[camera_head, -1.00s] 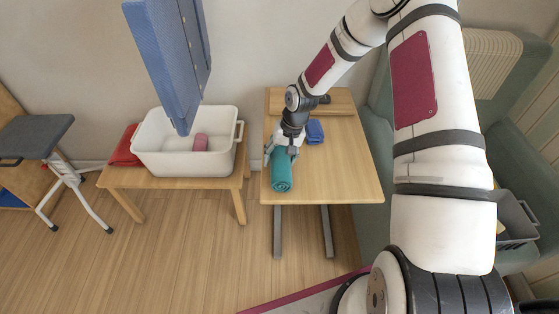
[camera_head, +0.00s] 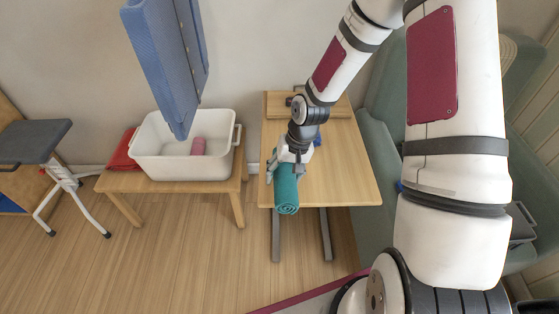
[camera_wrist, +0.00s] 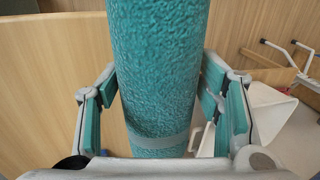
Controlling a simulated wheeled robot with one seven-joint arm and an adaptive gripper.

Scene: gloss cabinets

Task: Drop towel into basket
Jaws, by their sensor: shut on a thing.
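A rolled teal towel (camera_head: 286,190) is held by my gripper (camera_head: 285,168) at the left edge of the wooden table. In the wrist view the towel (camera_wrist: 157,70) lies between the two finger pads, with a grey band around its lower part. The basket, a white tub with handles (camera_head: 160,168), stands to the left on a low wooden bench. Part of the basket shows at the right of the wrist view (camera_wrist: 268,112).
The wooden table (camera_head: 340,180) has a blue item, mostly hidden by my arm, and a wooden board (camera_head: 335,108) at the back. A red cushion (camera_head: 122,150) lies left of the basket. A blue padded panel (camera_head: 155,70) hangs above the basket. A narrow gap separates bench and table.

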